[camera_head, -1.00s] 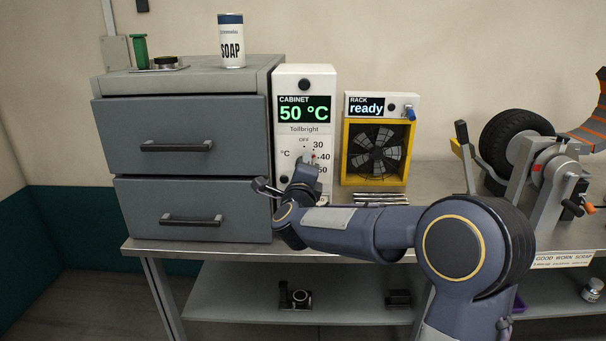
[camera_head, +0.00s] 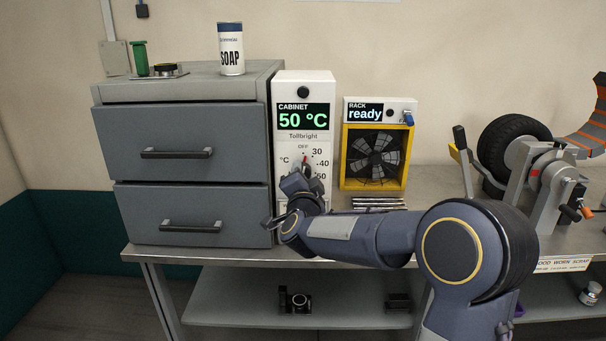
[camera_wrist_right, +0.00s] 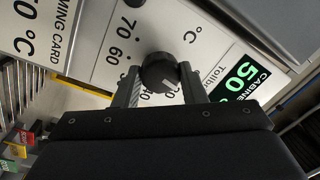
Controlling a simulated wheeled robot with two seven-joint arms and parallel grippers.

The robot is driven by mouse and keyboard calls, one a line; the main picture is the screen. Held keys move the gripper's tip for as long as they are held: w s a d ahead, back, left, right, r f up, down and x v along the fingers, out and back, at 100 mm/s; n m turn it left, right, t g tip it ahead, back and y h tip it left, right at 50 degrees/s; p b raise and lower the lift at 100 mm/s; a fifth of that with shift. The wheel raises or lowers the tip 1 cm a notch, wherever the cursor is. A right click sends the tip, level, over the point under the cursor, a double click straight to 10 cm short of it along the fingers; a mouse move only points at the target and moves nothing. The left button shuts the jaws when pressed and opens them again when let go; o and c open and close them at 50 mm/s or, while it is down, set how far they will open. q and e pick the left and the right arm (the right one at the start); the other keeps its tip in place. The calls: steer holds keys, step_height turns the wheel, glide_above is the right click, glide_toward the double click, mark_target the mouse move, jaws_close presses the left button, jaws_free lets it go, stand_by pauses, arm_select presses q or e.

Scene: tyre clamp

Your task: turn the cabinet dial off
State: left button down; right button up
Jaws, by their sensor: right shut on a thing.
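The white cabinet control panel (camera_head: 304,88) stands beside the grey drawers. Its display (camera_head: 303,117) reads 50 °C. Below it is the dial with a printed scale: OFF at the top, then 30, 40 and more down the right side. A small red mark (camera_head: 305,158) shows at the dial, just under OFF. My right gripper (camera_head: 303,171) is at the dial and hides most of it. In the right wrist view the dial is a round dark knob (camera_wrist_right: 159,72), with the two fingers of my right gripper (camera_wrist_right: 158,84) shut on its sides. My left gripper is out of view.
Grey drawers (camera_head: 190,131) stand close on the left, with a soap can (camera_head: 231,50) on top. A rack unit with a yellow-framed fan (camera_head: 374,157) stands right of the panel, with metal bars (camera_head: 378,203) before it. A tyre clamp (camera_head: 540,170) is farther right.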

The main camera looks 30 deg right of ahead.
steer(key=shift+n+p, duration=0.35)
steer(key=shift+n, duration=0.85)
steer(key=o, duration=1)
steer(key=v, duration=0.7)
steer(key=shift+s+a+b, duration=0.15)
steer(key=shift+s+b, duration=0.15)
steer(key=shift+s, duration=0.05)
steer(key=shift+y, duration=0.3)
